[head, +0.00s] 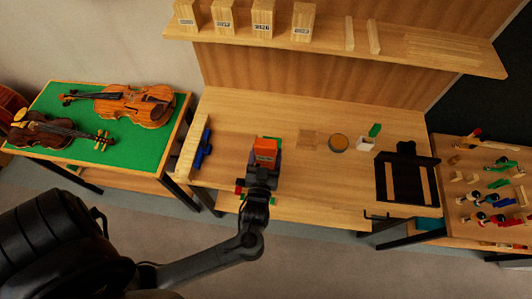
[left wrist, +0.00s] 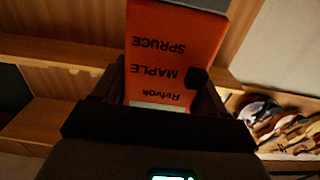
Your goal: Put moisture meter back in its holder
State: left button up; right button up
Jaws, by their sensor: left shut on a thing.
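The moisture meter (head: 265,149) is an orange block with a dark grey end, held over the middle of the wooden bench. In the left wrist view the meter (left wrist: 172,50) fills the top middle, with upside-down lettering reading Relvok, MAPLE and SPRUCE. My left gripper (head: 261,170) is shut on it, with dark fingers on both sides. The gripper also shows in the left wrist view (left wrist: 165,100). I cannot tell which thing on the bench is the meter's holder. My right gripper is not in view.
A blue tool (head: 204,148) lies at left. A shelf (head: 400,43) hangs behind. Violins lie on a green table (head: 85,150).

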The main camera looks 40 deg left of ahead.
pick_arm(q)
jog(key=shift+f+b, duration=1.7)
jog(key=shift+f, duration=1.65)
jog(key=shift+f+b, duration=0.65)
jog(key=shift+b, duration=0.05)
jog(key=shift+f+b, duration=1.05)
jog(key=shift+f, duration=0.4)
jog(key=o, duration=1.3)
jog(key=shift+c, duration=0.2)
